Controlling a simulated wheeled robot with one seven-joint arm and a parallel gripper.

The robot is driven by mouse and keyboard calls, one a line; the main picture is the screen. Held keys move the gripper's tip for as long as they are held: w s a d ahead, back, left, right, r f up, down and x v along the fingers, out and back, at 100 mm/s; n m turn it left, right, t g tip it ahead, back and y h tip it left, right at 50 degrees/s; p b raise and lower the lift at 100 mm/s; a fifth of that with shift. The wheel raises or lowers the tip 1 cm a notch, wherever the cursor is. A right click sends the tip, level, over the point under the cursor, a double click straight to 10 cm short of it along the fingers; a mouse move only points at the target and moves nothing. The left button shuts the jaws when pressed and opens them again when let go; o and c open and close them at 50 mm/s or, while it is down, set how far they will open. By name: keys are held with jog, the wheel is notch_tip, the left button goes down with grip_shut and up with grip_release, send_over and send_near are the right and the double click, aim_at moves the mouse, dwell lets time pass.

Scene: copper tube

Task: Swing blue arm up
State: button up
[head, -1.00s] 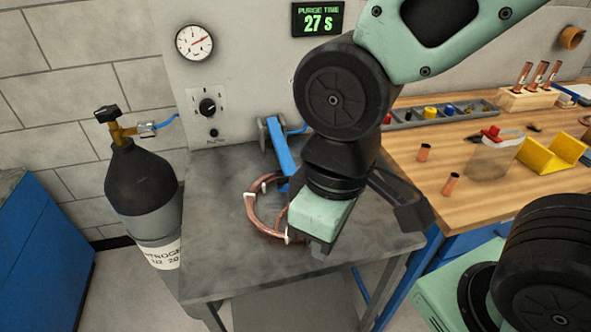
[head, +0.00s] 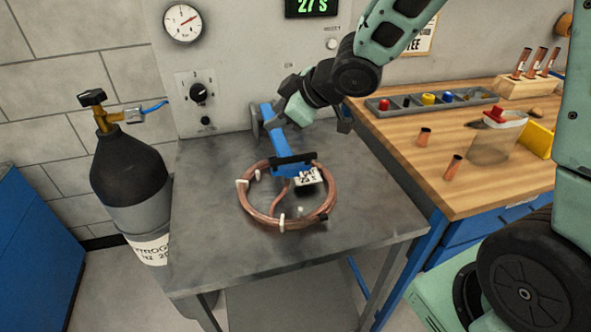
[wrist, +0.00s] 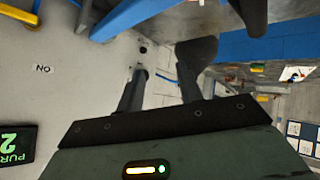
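The blue arm (head: 284,148) slopes down from its mount at the back of the grey metal table towards the front. Its lower end, with a black bar and a white tag, lies over the copper tube coil (head: 249,207). My gripper (head: 287,112) is beside the upper part of the blue arm, close to the panel; its fingertips are hard to make out there. In the wrist view my gripper (wrist: 165,68) has its two dark fingers apart with nothing between them. The blue arm (wrist: 135,14) crosses the top of that view, beyond the fingertips.
The back panel (head: 235,60) with a dial and gauge rises close behind my gripper. A dark gas cylinder (head: 128,185) stands left of the table. The wooden bench (head: 480,185) at right holds a parts tray (head: 405,105) and loose copper pieces. The table's front (head: 330,250) is clear.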

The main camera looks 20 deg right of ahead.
jog(key=w+d+f+n+y+b, duration=0.2)
jog(key=w+d+f+y, duration=0.1)
jog(key=d, duration=0.1)
jog(key=n+g+y+b, duration=0.4)
jog(key=n+g+y, duration=0.15)
jog(key=y, duration=0.45)
send_near(296, 156)
jog(key=shift+g, duration=0.25)
jog(key=a, duration=0.3)
jog(key=w+a+p, duration=0.1)
jog(key=a, duration=0.6)
jog(key=shift+w+f+p, duration=0.2)
jog(key=shift+w+p, duration=0.15)
grip_shut()
